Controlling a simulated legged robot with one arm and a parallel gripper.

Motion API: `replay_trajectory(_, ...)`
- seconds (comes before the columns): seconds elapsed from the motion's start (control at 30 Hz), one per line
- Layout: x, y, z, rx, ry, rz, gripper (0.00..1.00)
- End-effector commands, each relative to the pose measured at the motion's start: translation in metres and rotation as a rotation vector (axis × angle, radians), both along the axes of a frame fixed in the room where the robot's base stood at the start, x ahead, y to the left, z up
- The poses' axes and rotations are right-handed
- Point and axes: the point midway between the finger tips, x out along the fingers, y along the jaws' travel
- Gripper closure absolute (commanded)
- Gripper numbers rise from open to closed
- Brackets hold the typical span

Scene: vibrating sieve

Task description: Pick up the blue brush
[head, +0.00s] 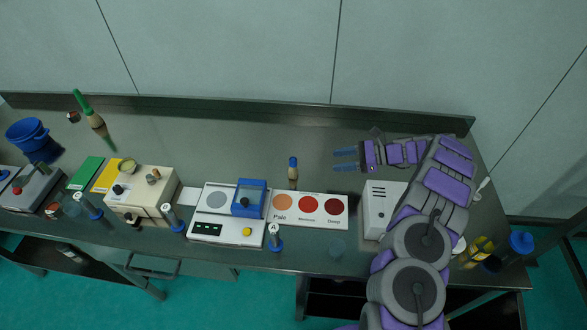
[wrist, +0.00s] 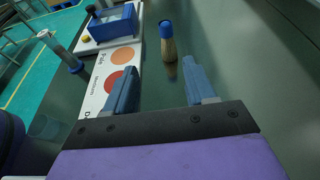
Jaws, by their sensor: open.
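The blue brush (head: 293,172) stands upright on the dark bench behind the color card, with a blue top and a pale tan lower part. In the wrist view the brush (wrist: 168,42) stands ahead, beyond the fingertips and between their lines. My gripper (head: 344,160) is to the right of the brush, pointing left towards it, with a clear gap between. In the wrist view my gripper (wrist: 160,82) has its two blue fingers apart with nothing between them.
The color card (head: 311,209) with three colored circles lies in front of the brush. A white device with a blue box (head: 249,198) stands left of it. A green-topped brush (head: 95,120) and blue bucket (head: 28,137) are far left. The bench between gripper and brush is clear.

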Motion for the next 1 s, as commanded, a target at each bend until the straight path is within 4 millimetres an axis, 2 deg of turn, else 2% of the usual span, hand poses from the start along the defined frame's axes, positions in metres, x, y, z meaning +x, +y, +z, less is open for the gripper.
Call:
replay_trajectory(0.07,0.003,-0.004,-0.005,0.004,0.006,-0.013,0.45)
replay_trajectory(0.17,0.004,-0.001,-0.009,0.009,0.011,-0.017,0.45)
replay_trajectory(0.7,0.007,0.095,-0.039,0.008,0.014,-0.015,0.45)
replay_trajectory(1.0,0.009,0.111,-0.043,0.007,0.011,-0.017,0.45)
